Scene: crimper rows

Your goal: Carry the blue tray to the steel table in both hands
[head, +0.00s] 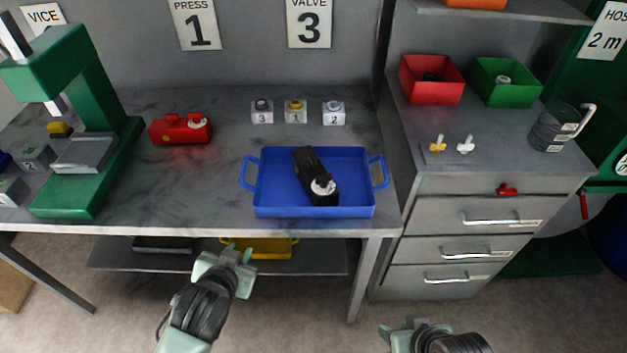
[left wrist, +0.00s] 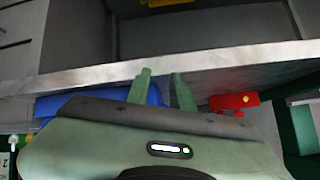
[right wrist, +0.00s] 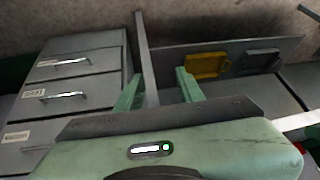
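The blue tray (head: 268,206) lies flat near the front edge of a grey-topped table (head: 190,215), with a handle at its left and right ends. A black device with a white fitting (head: 318,180) lies in it. The tray shows partly in the left wrist view (left wrist: 60,104). My left gripper (head: 238,254) is open and empty, in front of the table edge and below the tray's left part. My right gripper (head: 412,325) is low, right of the table leg; the right wrist view shows its fingers apart and empty (right wrist: 158,90). Which surface is the steel table is unclear.
A green press (head: 85,130) and a red device (head: 181,129) stand left on the table. Several small labelled blocks (head: 296,112) sit behind the tray. A drawer cabinet (head: 470,215) with red (head: 432,82) and green bins (head: 507,84) stands right. A lower shelf holds a yellow tray (head: 270,248).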

